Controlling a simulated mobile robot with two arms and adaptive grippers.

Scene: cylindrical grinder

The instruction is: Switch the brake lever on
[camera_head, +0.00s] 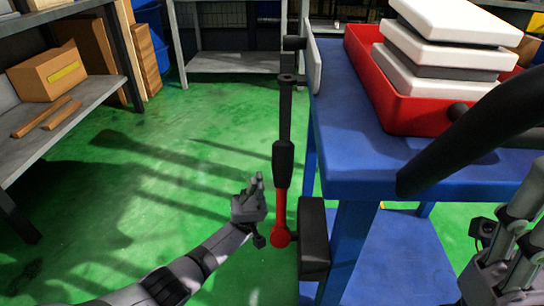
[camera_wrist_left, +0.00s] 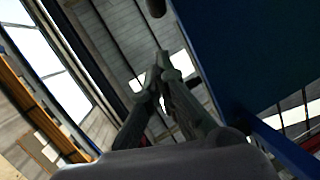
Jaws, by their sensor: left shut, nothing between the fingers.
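The brake lever (camera_head: 283,165) has a red lower part and a dark upper part. It stands nearly upright in the head view, with a red round end (camera_head: 280,238) at the bottom beside a dark box (camera_head: 313,240) on the blue cart's side. My left gripper (camera_head: 256,182) is shut and empty, just left of the lever's red part, with a small gap showing in the picture. Its closed fingers also show in the left wrist view (camera_wrist_left: 163,62). My right gripper (camera_head: 515,250) is partly in view at the right edge; its fingertips are not clear.
The blue cart (camera_head: 342,182) carries a red tray (camera_head: 400,112) with stacked white blocks (camera_head: 450,45). A thick black curved bar (camera_head: 480,130) crosses its right side. Shelves (camera_head: 80,115) with a cardboard box (camera_head: 48,74) stand at left. The green floor (camera_head: 200,150) between is clear.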

